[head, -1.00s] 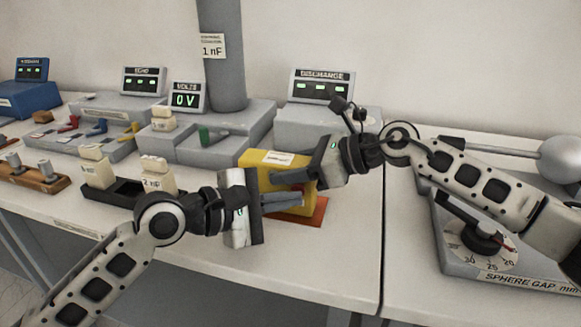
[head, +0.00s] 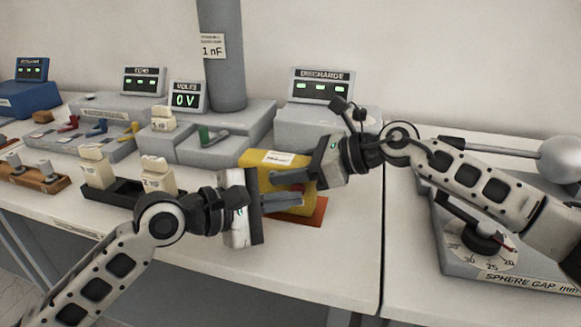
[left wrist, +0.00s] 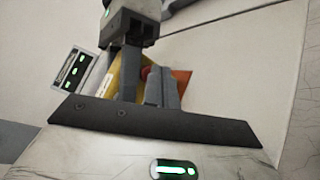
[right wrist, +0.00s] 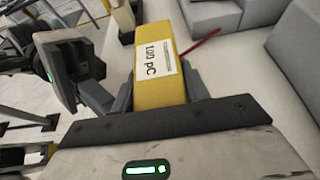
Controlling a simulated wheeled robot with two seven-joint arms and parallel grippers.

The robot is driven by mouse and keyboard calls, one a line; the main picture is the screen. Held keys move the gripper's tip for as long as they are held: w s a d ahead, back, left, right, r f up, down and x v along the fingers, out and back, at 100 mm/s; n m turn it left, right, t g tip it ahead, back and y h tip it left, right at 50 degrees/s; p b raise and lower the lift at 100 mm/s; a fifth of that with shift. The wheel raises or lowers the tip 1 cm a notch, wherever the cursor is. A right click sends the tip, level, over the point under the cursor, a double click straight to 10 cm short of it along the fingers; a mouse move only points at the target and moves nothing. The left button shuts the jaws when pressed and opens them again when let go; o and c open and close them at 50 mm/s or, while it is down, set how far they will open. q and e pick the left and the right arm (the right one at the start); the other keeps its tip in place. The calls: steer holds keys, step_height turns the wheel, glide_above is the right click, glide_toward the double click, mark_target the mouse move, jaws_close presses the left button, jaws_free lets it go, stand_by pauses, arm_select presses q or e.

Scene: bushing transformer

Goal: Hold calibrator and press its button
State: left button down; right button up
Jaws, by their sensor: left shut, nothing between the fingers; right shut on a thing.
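The calibrator (head: 262,181) is a yellow box with a white label, above or on an orange mat (head: 318,212) near the table's front edge. In the right wrist view the calibrator (right wrist: 161,82) reads "100 pC" and sits between the fingers of my right gripper (head: 276,178), which is shut on it. My left gripper (head: 299,199) is shut and empty, its fingertips at the calibrator's near right side. In the left wrist view a red button (left wrist: 145,72) shows beside the left fingers (left wrist: 165,78). I cannot tell whether they touch it.
The discharge unit (head: 322,112) with its display stands behind. A grey column (head: 221,60) and the volts display (head: 187,97) reading 0 V are back left. A black tray (head: 126,192) with cream blocks lies left. The sphere gap base (head: 520,262) is right.

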stand_by(0.6)
arm_select(q)
steer(key=shift+w+d, duration=0.1)
steer(key=shift+w, duration=0.35)
steer(key=shift+s, duration=0.15)
arm_select(e)
steer(key=shift+a, duration=0.1)
arm_select(q)
steer(key=shift+s, duration=0.25)
steer(key=shift+a, duration=0.2)
steer(key=shift+s+a, duration=0.3)
steer(key=shift+s, duration=0.65)
steer(key=shift+s+a, duration=0.3)
steer(key=shift+s, duration=0.7)
steer(key=shift+s+a, duration=0.3)
steer(key=shift+s, duration=0.65)
arm_select(e)
steer(key=o, duration=1.3)
